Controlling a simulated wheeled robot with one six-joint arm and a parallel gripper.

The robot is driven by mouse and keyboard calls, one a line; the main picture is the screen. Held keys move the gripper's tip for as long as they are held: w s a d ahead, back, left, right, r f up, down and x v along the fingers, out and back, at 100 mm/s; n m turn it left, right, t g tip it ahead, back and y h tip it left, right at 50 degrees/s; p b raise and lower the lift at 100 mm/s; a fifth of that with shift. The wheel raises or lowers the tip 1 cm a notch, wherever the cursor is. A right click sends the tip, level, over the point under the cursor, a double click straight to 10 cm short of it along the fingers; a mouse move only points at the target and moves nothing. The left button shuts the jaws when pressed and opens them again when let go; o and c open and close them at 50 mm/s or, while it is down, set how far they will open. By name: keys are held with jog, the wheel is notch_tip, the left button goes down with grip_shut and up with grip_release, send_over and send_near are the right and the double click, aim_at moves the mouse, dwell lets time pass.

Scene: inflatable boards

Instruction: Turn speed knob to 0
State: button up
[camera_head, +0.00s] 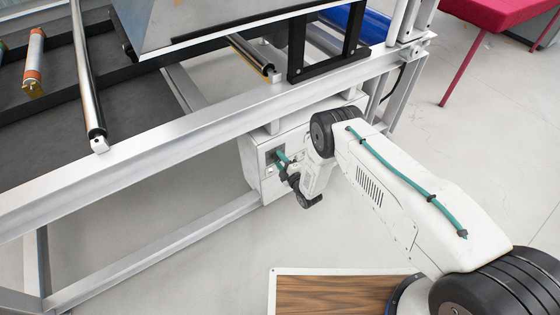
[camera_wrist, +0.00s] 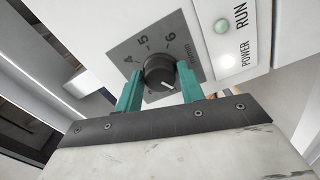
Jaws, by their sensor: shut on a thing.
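The speed knob (camera_wrist: 160,70) is black and round with a white pointer line. It sits on a grey dial plate (camera_wrist: 128,46). In the wrist view the numbers 4, 5 and 6 show around its upper left and top. The pointer line is on the knob's lower side, toward my gripper; the number there is not readable. My gripper (camera_wrist: 159,74) has teal fingers on both sides of the knob and is shut on it. In the head view my gripper (camera_head: 283,159) reaches the front of the white control box (camera_head: 252,158); the knob is hidden there.
A metal frame rail (camera_head: 190,135) runs just above the control box. A wood-topped board (camera_head: 330,292) lies below my arm.

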jog(key=shift+n, duration=1.6)
jog(key=o, duration=1)
jog(key=shift+c, duration=0.2)
jog(key=shift+d, duration=0.1)
jog(key=v, duration=0.7)
jog(key=shift+s+d, duration=0.25)
jog(key=shift+s, duration=0.05)
